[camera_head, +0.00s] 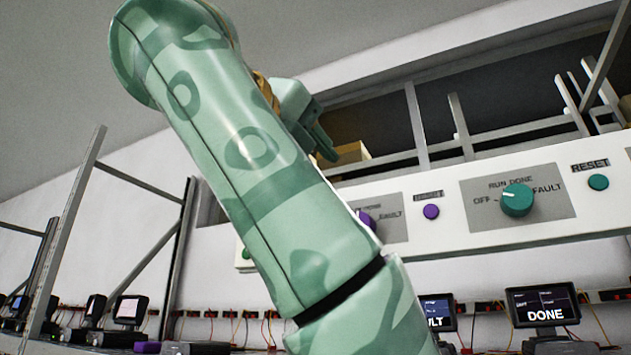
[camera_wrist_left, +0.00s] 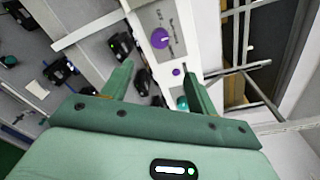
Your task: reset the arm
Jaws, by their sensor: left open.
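My left gripper (camera_wrist_left: 157,67) is open and empty in the left wrist view, its two green fingers apart in front of a white control panel (camera_wrist_left: 155,14). In the head view my patterned green arm crosses the middle, and the left gripper (camera_head: 322,135) shows partly behind it, above the panel (camera_head: 450,245). A purple knob (camera_wrist_left: 160,38) and a purple button (camera_wrist_left: 176,71) lie beyond the fingers. They also show in the head view, where the arm partly hides the purple knob (camera_head: 367,219); the purple button (camera_head: 431,211) is clear. My right gripper is not in view.
A teal knob (camera_head: 517,200) and a teal reset button (camera_head: 598,182) are on the panel's right. Metal rack posts (camera_head: 417,125) stand above the panel. Small monitors, one reading DONE (camera_head: 543,305), stand below. Open space shows left of my arm.

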